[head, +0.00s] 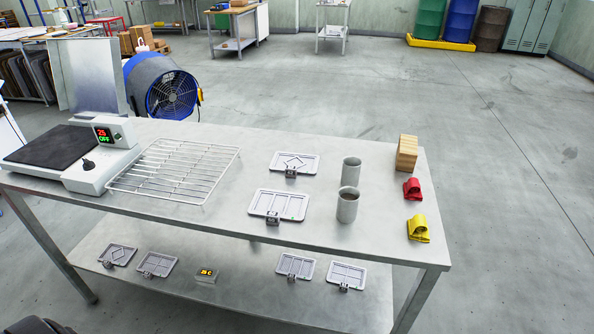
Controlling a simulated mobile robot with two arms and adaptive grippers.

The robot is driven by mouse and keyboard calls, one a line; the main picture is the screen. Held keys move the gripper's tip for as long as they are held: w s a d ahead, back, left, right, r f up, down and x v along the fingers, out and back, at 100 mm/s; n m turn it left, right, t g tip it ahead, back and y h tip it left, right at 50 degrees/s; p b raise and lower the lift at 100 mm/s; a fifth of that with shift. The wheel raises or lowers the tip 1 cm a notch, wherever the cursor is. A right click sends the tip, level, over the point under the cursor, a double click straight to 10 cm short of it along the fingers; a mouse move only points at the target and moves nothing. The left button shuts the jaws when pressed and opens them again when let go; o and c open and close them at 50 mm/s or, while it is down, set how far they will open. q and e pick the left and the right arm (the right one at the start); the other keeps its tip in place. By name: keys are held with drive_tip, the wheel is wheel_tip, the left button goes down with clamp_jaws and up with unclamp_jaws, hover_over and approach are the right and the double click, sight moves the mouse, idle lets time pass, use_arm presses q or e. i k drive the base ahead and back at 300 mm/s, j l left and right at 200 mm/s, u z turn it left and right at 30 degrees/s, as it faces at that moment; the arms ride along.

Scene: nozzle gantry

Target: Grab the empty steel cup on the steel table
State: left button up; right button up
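Two steel cups stand upright on the steel table (300,228), right of its middle. The rear steel cup (351,172) shows a plain grey inside at its rim, with no contents that I can see. Neither of my grippers is in view.
Metal plates with clips (279,204) lie left of the cups. A wooden block (406,153), a red clamp (412,189) and a yellow clamp (418,228) are to the right. A wire rack (175,169) and a hot plate (52,147) fill the left side. A lower shelf (235,285) holds more plates.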

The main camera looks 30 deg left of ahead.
sight(351, 165)
drive_tip(key=i+l+u, duration=0.2)
drive_tip(key=u, duration=0.2)
drive_tip(key=i+l+u, duration=0.1)
drive_tip(key=l+u, duration=0.3)
drive_tip(key=i+l+u, duration=0.1)
drive_tip(key=l+u, duration=1.15)
drive_tip(key=i+j, duration=0.05)
